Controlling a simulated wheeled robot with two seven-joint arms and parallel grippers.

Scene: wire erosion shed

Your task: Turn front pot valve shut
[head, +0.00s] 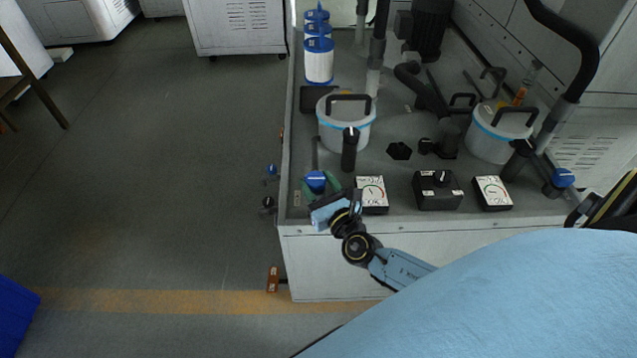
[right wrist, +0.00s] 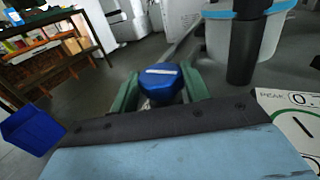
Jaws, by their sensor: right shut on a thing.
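A blue valve knob (head: 316,181) with a white mark on top sits at the left front corner of the bench, in front of a white pot (head: 346,124) with a blue band and a black handle. My right gripper (head: 319,188) reaches it from the front. In the right wrist view the green fingers of the right gripper (right wrist: 161,90) are shut on the sides of the blue knob (right wrist: 162,80). The white mark runs across the picture there. The valve body below is mostly hidden. My left gripper is not in view.
A second pot (head: 500,132) and another blue knob (head: 562,177) are at the right of the bench (head: 400,220). Two gauges (head: 372,193) (head: 493,192) flank a black switch box (head: 437,190). A thick black upright (head: 349,150) stands close behind the gripped knob.

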